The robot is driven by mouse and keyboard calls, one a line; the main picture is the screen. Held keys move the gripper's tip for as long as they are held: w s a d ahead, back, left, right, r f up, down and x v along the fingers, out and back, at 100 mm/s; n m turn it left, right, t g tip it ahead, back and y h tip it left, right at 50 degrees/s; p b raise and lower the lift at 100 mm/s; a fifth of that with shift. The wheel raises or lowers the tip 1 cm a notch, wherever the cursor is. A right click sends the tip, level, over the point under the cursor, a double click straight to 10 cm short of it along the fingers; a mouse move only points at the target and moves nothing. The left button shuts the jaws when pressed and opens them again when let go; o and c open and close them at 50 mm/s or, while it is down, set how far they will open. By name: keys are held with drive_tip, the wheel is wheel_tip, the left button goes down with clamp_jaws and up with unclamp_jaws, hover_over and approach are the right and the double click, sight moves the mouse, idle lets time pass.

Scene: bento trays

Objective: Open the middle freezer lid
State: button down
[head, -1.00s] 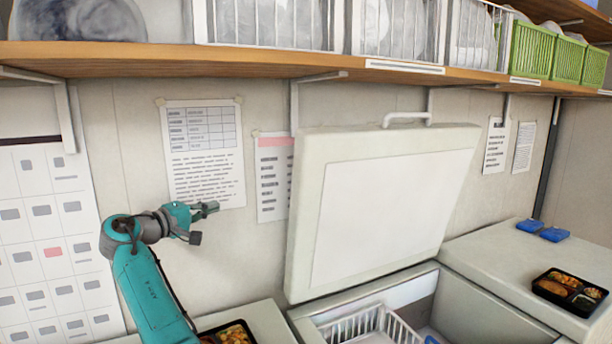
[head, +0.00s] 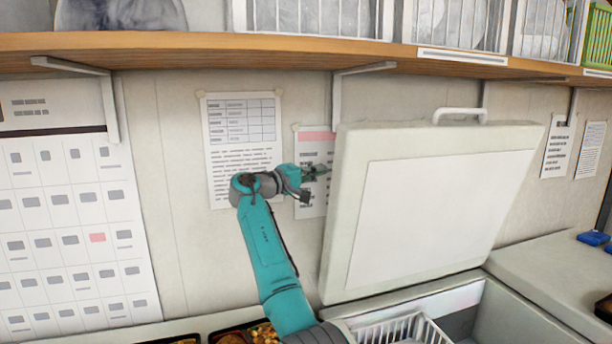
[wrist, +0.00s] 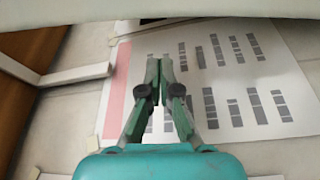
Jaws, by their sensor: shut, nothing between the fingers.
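The middle freezer lid (head: 440,215) stands raised and tilted back toward the wall, with its pale inner panel facing me and a white handle (head: 459,113) at its top edge. The freezer opening below it is uncovered. My gripper (head: 325,170) is shut and empty, just left of the lid's left edge and in front of the wall. In the wrist view my gripper (wrist: 160,62) points at a wall sheet, and the lid's pale edge (wrist: 160,12) crosses the top. I cannot tell whether it touches the lid.
A white wire basket (head: 400,328) sits inside the open freezer. A wooden shelf (head: 300,52) with wire bins runs above. Bento trays (head: 240,335) lie at the lower left. Blue items (head: 593,238) rest on the closed right lid. A calendar (head: 70,220) hangs at left.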

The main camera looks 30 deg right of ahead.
drive_tip(key=shift+s+a+f, duration=0.15)
drive_tip(key=shift+s, duration=0.5)
drive_tip(key=shift+s+a+f, duration=0.1)
drive_tip(key=shift+s+a, duration=0.1)
drive_tip(key=shift+s, duration=0.4)
drive_tip(key=shift+s+a+f, duration=0.15)
drive_tip(key=shift+s, duration=0.5)
drive_tip(key=shift+s, duration=0.1)
